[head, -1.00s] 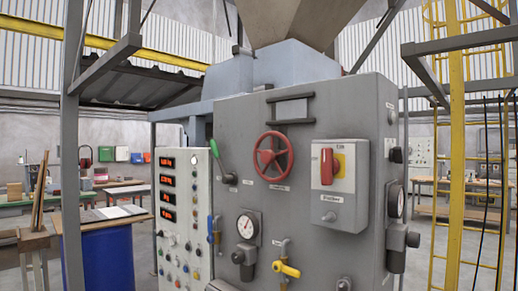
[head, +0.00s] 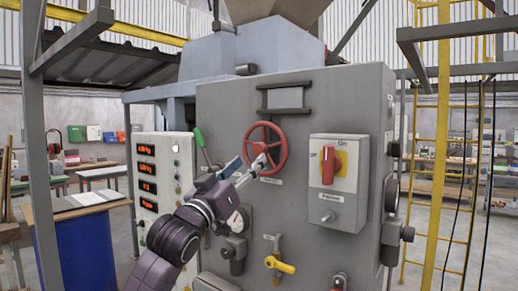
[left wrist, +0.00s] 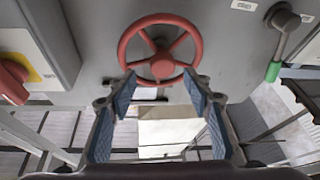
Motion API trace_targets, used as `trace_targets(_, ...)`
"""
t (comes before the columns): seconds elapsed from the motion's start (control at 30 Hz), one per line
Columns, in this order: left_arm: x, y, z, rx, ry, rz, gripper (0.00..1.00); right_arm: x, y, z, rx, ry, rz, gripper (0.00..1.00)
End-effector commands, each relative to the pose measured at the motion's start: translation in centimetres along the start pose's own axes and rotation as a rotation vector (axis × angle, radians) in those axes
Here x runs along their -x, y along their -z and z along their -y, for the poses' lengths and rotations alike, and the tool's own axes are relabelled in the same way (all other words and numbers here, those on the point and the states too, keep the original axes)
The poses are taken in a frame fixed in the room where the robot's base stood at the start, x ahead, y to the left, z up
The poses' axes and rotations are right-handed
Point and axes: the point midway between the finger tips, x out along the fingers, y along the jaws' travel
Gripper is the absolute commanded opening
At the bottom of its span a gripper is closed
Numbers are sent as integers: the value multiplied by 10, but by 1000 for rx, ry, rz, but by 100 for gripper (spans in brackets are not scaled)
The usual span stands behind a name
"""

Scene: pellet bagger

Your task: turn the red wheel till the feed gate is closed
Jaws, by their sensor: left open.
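The red wheel (head: 266,150) is a spoked handwheel on the front of the grey machine cabinet (head: 225,110). My left gripper (head: 248,164) is open and empty, just in front of the wheel's lower left side in the head view. In the left wrist view, the red wheel (left wrist: 160,50) lies ahead of the open left gripper (left wrist: 161,84), whose fingertips appear over its lower rim. I cannot tell whether they touch it. No feed gate can be made out. My right gripper is not in view.
A green-handled lever (head: 200,140) is left of the wheel, close to my left arm. A red rotary switch (head: 327,165) on a yellow plate is to the right. A yellow valve handle (head: 280,265) is below. A panel with red displays (head: 147,168) stands at left.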

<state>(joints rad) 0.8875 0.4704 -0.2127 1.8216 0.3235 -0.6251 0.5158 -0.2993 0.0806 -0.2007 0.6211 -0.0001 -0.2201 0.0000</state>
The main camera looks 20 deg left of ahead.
Motion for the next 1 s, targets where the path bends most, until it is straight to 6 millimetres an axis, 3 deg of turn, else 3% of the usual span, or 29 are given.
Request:
trace_targets(0.53, -68, 6, 0, 2, 0, -5, 46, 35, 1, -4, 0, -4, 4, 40)
trace_targets(1.0, -78, 3, 0, 1, -1, -6, 45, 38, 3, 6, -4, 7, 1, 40)
